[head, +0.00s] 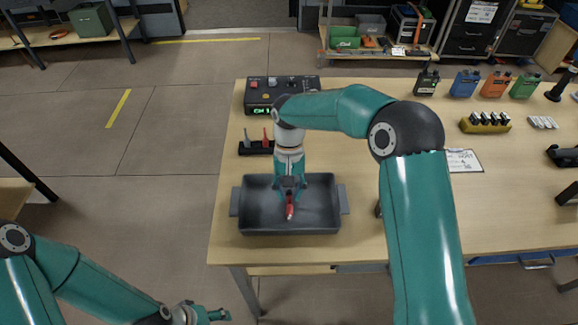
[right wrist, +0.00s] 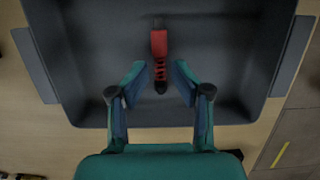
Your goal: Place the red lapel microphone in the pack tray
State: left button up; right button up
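The red lapel microphone (head: 290,209) is over the floor of the dark grey pack tray (head: 260,224), near its middle. In the right wrist view the microphone (right wrist: 159,45) has a red body and a black tip, and lies between and beyond the fingertips. My right gripper (head: 291,194) points down into the tray. In the right wrist view its fingers (right wrist: 159,72) are apart, with a gap on each side of the microphone. Whether the microphone rests on the tray floor is hard to tell. My left gripper (head: 217,315) is low at the left, off the table, its fingers unclear.
A black holder (head: 256,148) with small upright pieces stands behind the tray. A control box (head: 280,92) is farther back. Several coloured packs (head: 465,84), a yellow battery holder (head: 485,123) and a white sheet (head: 464,160) are at the right. The tray is near the table's left front corner.

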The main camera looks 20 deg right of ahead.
aim_at(289, 192)
jog(key=v, duration=0.9)
jog(key=shift+r, duration=0.2)
